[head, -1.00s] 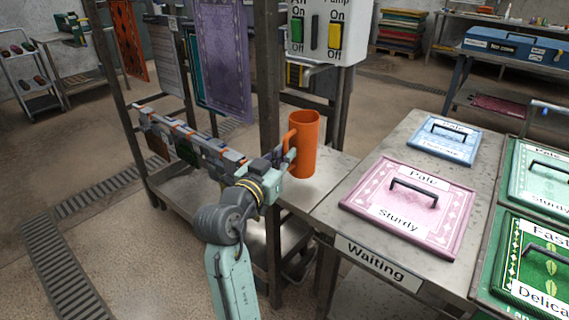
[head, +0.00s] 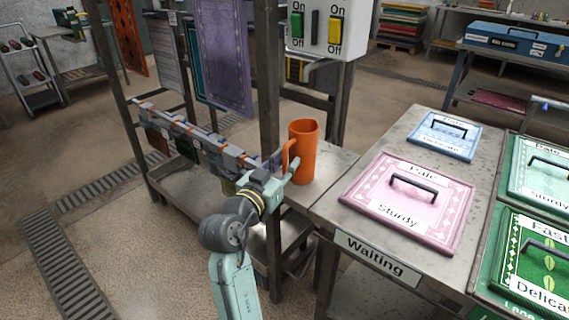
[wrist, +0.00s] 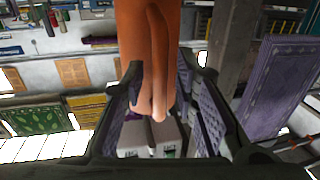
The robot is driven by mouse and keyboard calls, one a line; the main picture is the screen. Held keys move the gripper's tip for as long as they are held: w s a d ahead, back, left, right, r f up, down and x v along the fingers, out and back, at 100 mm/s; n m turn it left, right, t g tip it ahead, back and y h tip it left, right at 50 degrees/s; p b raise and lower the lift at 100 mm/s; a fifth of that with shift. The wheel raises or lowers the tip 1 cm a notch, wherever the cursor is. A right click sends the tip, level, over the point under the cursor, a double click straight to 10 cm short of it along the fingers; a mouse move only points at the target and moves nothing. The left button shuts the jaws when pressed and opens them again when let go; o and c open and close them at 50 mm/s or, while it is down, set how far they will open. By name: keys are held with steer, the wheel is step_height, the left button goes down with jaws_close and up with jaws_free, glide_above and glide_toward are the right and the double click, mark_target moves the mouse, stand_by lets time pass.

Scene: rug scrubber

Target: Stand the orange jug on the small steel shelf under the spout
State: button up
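The orange jug (head: 304,152) is upright at the small steel shelf (head: 335,165) beside the dark post, below the switch box. Its base appears to rest on the shelf, though the contact is hard to make out. Its handle faces left, towards my gripper (head: 287,170). In the wrist view the jug (wrist: 130,35) is straight ahead, with its handle hanging between the spread fingers of my gripper (wrist: 166,85). Gaps show beside the handle, so the fingers look open around it. A grey pipe (head: 318,64), perhaps the spout, shows under the switch box.
The switch box (head: 320,28) with green and yellow switches hangs above. A dark post (head: 268,90) stands close left of the jug. The Waiting table (head: 345,215) at the right holds pink and blue panels with handles. Rugs hang behind at the left.

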steer(key=shift+r, duration=0.2)
steer(key=b+v, duration=0.2)
steer(key=v, duration=1)
steer(key=shift+b, duration=0.35)
